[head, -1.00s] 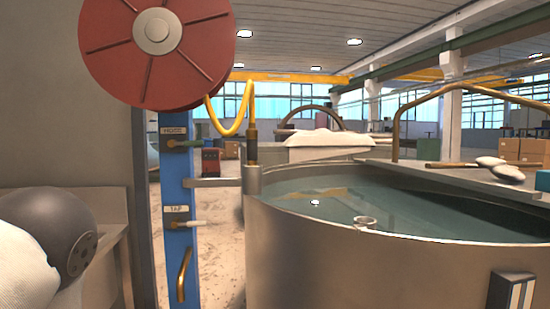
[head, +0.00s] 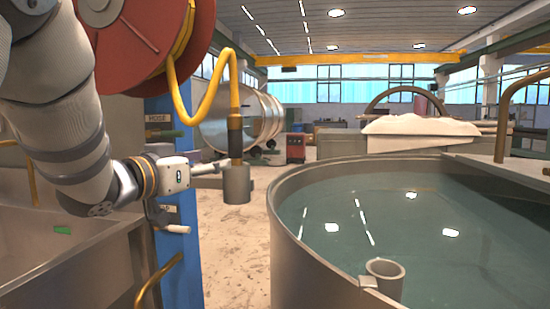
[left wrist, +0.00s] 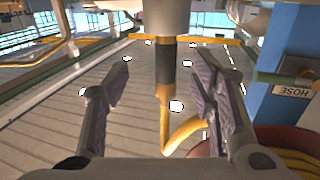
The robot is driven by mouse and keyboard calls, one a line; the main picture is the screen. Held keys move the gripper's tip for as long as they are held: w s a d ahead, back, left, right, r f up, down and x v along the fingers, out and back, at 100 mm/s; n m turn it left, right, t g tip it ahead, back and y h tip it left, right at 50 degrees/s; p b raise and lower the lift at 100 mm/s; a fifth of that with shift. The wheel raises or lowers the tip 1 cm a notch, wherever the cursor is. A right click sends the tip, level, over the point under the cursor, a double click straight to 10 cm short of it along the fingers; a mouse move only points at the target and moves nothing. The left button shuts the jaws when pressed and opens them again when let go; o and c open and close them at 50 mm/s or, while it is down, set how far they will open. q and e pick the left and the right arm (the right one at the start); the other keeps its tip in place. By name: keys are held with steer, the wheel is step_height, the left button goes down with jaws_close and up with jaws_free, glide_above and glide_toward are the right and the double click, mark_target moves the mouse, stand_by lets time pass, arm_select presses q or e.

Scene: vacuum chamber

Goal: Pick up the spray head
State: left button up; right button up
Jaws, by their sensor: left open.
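The spray head (head: 235,134), black and brass, stands upright in a grey cup holder (head: 237,186), with the yellow hose (head: 200,118) running to its top. Its lower end is hidden in the cup. My left gripper (head: 205,170) is open and empty, just left of the cup in the head view. In the left wrist view, which is upside down, the spray head (left wrist: 165,68) shows between the two spread fingers, apart from both. Whether it lies between the pads or beyond the tips I cannot tell. My right gripper is out of view.
A red hose reel (head: 140,35) and blue post (head: 178,262) with valve handles stand beside my left arm. A large round tank (head: 285,225) of water is to the right, with a small cup (head: 385,272) at its rim. A grey basin (head: 105,235) is at left.

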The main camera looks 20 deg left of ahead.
mark_target(232, 150)
arm_select(q)
steer(key=w, duration=0.4)
steer(key=w+r, duration=0.1)
steer(key=w, duration=0.7)
steer(key=shift+a+r, duration=0.15)
steer(key=shift+a, duration=0.2)
steer(key=shift+r, duration=0.1)
jaws_close()
